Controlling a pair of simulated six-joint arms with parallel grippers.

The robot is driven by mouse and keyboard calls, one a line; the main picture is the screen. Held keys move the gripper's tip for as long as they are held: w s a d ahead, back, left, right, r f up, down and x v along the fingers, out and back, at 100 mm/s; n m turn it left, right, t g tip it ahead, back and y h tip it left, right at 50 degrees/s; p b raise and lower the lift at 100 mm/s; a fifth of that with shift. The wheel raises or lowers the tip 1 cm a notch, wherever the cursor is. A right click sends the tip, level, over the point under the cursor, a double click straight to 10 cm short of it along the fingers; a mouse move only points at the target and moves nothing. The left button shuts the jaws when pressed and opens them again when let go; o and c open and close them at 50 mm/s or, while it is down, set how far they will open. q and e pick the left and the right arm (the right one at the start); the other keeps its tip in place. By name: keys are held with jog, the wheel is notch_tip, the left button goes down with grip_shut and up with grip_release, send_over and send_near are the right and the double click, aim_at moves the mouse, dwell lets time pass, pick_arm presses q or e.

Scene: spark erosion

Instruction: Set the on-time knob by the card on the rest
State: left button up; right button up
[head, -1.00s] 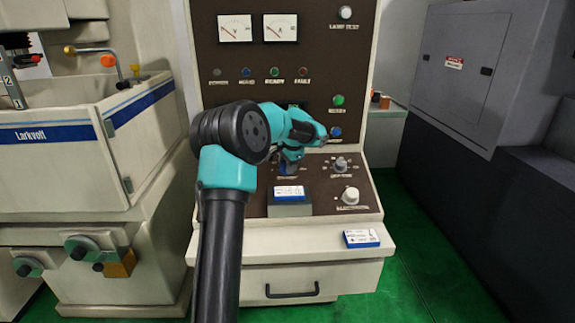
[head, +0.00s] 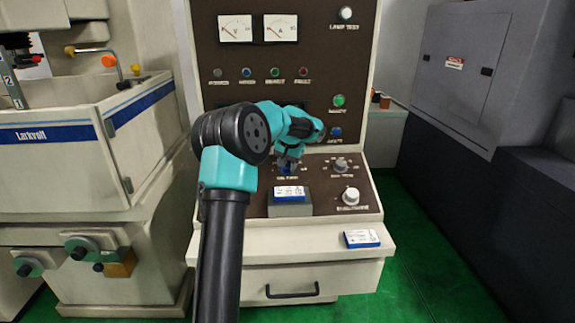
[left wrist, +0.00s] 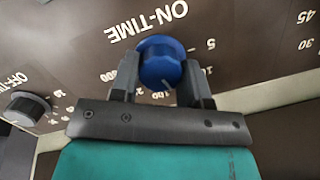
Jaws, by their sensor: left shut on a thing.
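The blue on-time knob (left wrist: 160,64) stands between the two dark fingers of my left gripper (left wrist: 160,72) in the left wrist view. The gripper is shut on it, one finger on each side. In the head view my left gripper (head: 288,163) reaches down to the panel, and the knob is mostly hidden there. The card (head: 290,191) lies on the grey rest (head: 290,210) just in front of the knob; its print is too small to read. My right gripper does not show.
The black off-time knob (left wrist: 28,107) is beside it; it also shows in the head view (head: 340,164). A white knob (head: 351,196) sits at the panel's front right. A second card (head: 362,238) lies on the ledge (head: 225,250). Meters and lamps are above.

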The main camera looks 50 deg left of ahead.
pick_arm(q)
jog(key=shift+n, duration=0.3)
jog(key=o, duration=0.9)
jog(key=shift+o, duration=0.2)
jog(key=v, duration=1.7)
jog(key=shift+r, duration=0.25)
jog(key=shift+d, duration=0.1)
